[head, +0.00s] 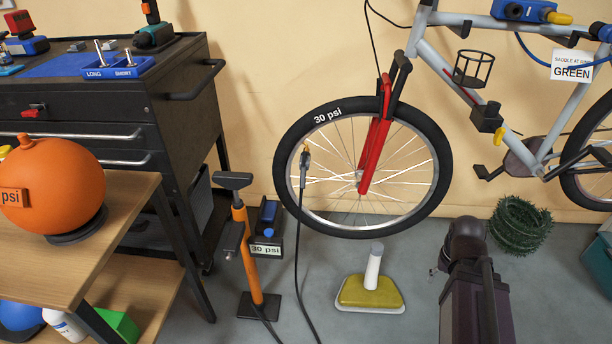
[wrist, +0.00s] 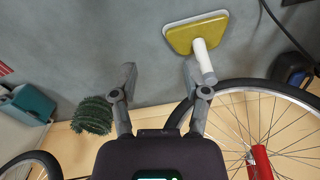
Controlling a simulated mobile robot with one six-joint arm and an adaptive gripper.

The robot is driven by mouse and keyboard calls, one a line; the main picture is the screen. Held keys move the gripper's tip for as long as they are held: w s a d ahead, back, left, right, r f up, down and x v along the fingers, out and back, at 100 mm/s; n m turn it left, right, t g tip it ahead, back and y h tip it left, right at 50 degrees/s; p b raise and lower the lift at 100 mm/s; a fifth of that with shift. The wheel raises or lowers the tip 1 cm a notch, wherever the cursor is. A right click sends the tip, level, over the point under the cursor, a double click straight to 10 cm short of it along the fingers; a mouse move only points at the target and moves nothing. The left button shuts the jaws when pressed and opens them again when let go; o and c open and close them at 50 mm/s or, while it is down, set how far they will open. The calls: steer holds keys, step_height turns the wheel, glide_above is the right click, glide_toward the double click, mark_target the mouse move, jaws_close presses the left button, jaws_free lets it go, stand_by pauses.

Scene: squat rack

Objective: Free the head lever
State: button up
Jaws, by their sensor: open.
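The bicycle's front wheel (head: 437,172) hangs off the floor with "30 psi" on its tyre; it also shows in the wrist view (wrist: 235,92). A pump head (head: 304,158) with a small yellowish part sits at the wheel's left inner rim, with a black hose running down from it. Its lever is too small to make out. The orange floor pump (head: 247,255) stands upright left of the wheel. My gripper (wrist: 160,80) is open and empty in the wrist view, its fingers apart over bare floor. The pump head is not visible there.
A yellow-green pad with a white post (head: 370,291) stands on the floor below the wheel. A dark green coil (head: 519,226) lies at the right. A tool cart (head: 90,110) and wooden table (head: 75,230) fill the left. A 30 psi box (head: 267,230) stands behind the pump.

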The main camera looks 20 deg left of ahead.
steer(key=shift+w, duration=0.15)
step_height(320, 180, up, 22)
steer(key=r+n+p, duration=0.1)
steer(key=n+p, duration=0.2)
steer(key=p, duration=2)
glide_above(303, 179)
steer(key=shift+f+b, duration=0.3)
steer(key=shift+f, duration=0.15)
step_height(303, 179, down, 14)
steer(key=b, duration=1.3)
steer(key=shift+r+b, duration=0.25)
steer(key=shift+b, duration=0.1)
